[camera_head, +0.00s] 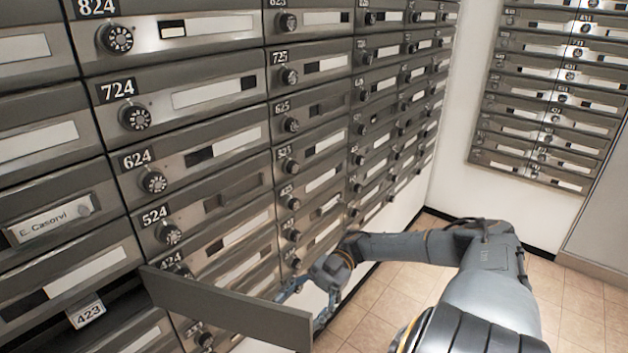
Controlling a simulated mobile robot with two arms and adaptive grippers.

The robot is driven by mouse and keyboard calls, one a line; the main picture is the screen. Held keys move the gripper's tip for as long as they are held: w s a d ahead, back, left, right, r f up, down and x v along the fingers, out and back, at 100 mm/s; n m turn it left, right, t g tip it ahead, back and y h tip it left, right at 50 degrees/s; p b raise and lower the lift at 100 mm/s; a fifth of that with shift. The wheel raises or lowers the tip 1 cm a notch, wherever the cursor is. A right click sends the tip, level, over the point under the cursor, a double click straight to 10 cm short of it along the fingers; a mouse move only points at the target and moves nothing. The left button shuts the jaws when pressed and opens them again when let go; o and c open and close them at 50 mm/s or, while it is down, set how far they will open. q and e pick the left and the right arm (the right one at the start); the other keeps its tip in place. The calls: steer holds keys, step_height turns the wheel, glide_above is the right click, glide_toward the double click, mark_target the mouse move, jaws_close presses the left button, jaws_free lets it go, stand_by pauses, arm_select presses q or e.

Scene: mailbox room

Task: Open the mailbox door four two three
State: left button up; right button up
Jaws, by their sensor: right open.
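The mailbox with the number plate 423 (87,313) is at the lower left. Its door (230,308) stands swung out from the wall, hinged at the right side of the box, and sticks out toward the room. My left gripper is not in view.
Rows of closed mailboxes with dial knobs fill the wall, with 424 (172,262) and 524 (170,232) next to the open door. A second mailbox bank (545,110) hangs on the far wall. The tiled floor (400,295) is clear.

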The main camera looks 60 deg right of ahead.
steer(key=d, duration=0.9)
stand_by(0.3)
